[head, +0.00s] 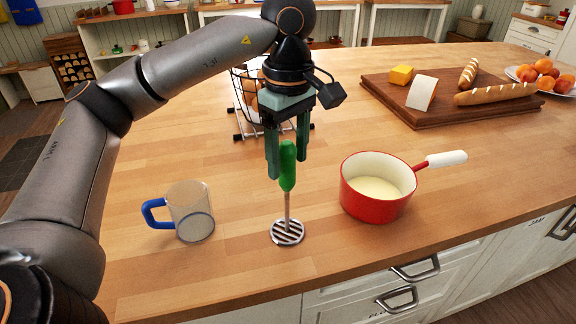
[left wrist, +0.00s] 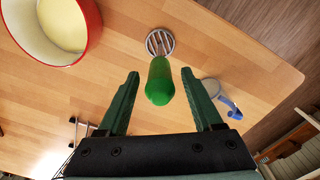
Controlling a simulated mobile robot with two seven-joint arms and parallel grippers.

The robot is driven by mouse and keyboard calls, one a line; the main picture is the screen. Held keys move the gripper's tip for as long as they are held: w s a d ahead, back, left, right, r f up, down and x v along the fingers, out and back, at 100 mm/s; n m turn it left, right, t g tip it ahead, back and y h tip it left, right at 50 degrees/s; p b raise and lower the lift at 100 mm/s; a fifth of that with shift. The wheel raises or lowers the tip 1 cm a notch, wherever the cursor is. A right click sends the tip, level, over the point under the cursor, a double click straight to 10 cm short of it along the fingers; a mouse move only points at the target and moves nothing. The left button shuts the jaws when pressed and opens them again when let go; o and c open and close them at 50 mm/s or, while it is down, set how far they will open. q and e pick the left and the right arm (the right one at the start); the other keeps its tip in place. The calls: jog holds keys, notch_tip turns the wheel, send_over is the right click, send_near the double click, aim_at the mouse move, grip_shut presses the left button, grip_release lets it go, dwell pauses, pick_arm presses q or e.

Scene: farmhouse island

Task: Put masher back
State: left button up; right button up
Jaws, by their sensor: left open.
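The masher stands upright on the wooden island top, with a green handle (head: 288,167) on top and a slotted metal head (head: 287,233) at the bottom. My left gripper (head: 288,168) points down from above, open, with its fingers around the upper handle area. In the left wrist view the green handle (left wrist: 160,82) lies between and beyond the two spread fingertips (left wrist: 160,75), with gaps on both sides. It does not look gripped. A red pot (head: 372,208) with pale contents stands right of the masher, its white handle pointing right. My right gripper is not in view.
A clear cup with a blue handle (head: 190,212) stands left of the masher. A black wire rack (head: 240,125) with round brown items stands behind my gripper. A cutting board (head: 400,111) with bread and cheese lies back right. The front counter edge is close.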

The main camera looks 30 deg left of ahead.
pick_arm(q)
notch_tip(320, 180, up, 9)
jog(key=p, duration=0.2)
jog(key=shift+p, duration=0.3)
dwell(0.3)
